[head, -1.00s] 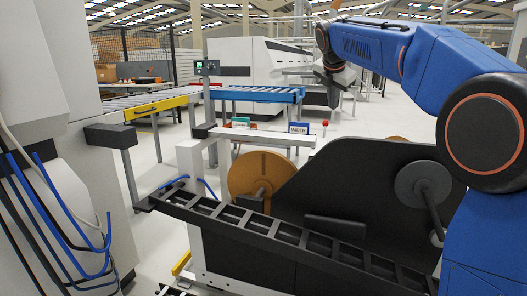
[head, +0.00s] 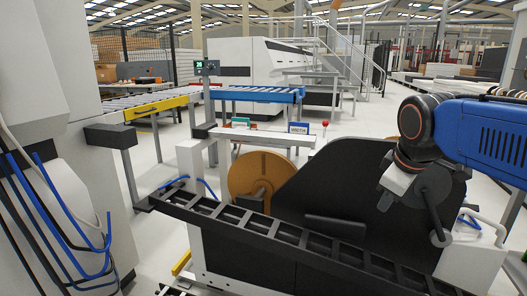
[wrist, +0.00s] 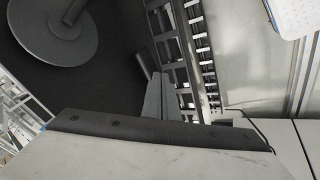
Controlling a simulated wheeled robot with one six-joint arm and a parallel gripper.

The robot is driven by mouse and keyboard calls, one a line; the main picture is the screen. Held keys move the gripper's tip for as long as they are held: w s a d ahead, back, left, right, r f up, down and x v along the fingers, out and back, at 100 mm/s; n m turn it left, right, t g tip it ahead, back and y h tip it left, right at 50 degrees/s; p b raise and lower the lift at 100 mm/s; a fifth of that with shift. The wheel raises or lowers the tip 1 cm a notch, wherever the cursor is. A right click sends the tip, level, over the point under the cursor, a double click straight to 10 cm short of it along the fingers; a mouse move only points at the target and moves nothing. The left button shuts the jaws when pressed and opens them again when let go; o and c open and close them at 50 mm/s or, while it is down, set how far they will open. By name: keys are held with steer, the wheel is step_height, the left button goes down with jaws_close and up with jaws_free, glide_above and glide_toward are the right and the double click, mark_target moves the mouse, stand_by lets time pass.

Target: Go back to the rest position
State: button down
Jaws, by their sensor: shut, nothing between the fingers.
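My gripper (wrist: 161,82) shows in the wrist view as grey fingers lying together beyond a dark bar with screws. No thing shows between them. In the head view my gripper (head: 385,201) hangs at the end of my blue arm at the right, pointing down and to the left. There it is in front of the black panel of the edge banding machine, and its fingertips are hard to make out. From these views I cannot tell whether it touches the machine.
A black slotted rail (head: 270,226) runs across the front of the black panel (head: 345,180). A brown banding reel (head: 255,168) stands left of the panel. A blue-framed roller conveyor (head: 258,94) and a yellow-framed one (head: 155,110) stand behind. A grey cabinet (head: 55,215) fills the left.

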steer(key=s+f+m, duration=0.8)
steer(key=s+f, duration=0.7)
steer(key=s, duration=0.1)
steer(key=shift+f+g+y, duration=0.2)
steer(key=shift+g+y, duration=0.1)
steer(key=shift+y, duration=0.1)
